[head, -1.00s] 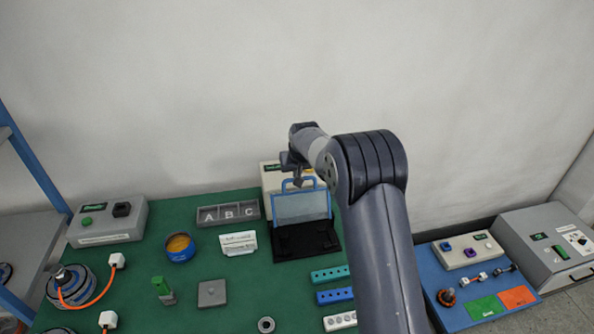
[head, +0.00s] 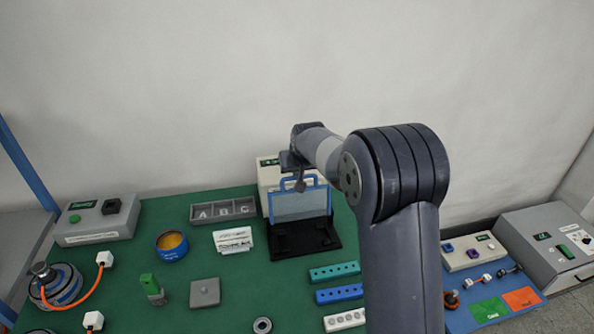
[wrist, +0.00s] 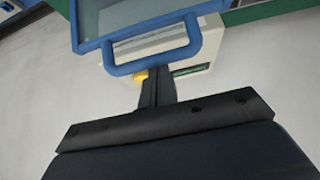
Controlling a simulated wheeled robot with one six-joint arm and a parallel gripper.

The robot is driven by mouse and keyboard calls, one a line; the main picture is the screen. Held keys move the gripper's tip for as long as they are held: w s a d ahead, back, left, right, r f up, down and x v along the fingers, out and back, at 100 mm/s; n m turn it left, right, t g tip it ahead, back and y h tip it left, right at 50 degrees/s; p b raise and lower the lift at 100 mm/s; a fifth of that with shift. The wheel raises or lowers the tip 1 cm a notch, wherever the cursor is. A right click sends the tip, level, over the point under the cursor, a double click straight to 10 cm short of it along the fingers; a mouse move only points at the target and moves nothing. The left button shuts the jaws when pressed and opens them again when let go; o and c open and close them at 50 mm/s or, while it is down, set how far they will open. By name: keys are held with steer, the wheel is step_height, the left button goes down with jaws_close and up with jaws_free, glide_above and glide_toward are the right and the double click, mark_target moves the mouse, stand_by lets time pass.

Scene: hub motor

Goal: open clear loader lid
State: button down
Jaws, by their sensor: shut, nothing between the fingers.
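The clear loader lid (head: 300,205) is a see-through panel in a blue frame. It stands raised at the rear of a black loader base (head: 290,242). Its blue loop handle (head: 299,179) is at the top edge. In the wrist view the lid (wrist: 140,14) fills the top, and its handle (wrist: 190,52) curves close to my fingers. My gripper (head: 300,186) is shut and empty at the handle in the head view. In the wrist view my gripper (wrist: 156,75) has its fingertips by the handle's bar; contact cannot be told.
A cream box (head: 268,172) stands just behind the lid, close to my gripper. A grey A-B-C tray (head: 223,211) and a blue tin (head: 171,245) lie left. Coloured strips (head: 334,272) lie in front of the base. The wall is behind the green bench.

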steer(key=b+v, duration=0.1)
steer(key=v, duration=1)
steer(key=shift+b, duration=0.35)
steer(key=shift+f, duration=0.1)
steer(key=p+x, duration=0.2)
steer(key=x, duration=0.8)
steer(key=shift+w+f, duration=0.25)
steer(key=shift+w+a+f+p, duration=0.15)
steer(key=shift+w+p, duration=0.2)
steer(key=shift+w, duration=0.35)
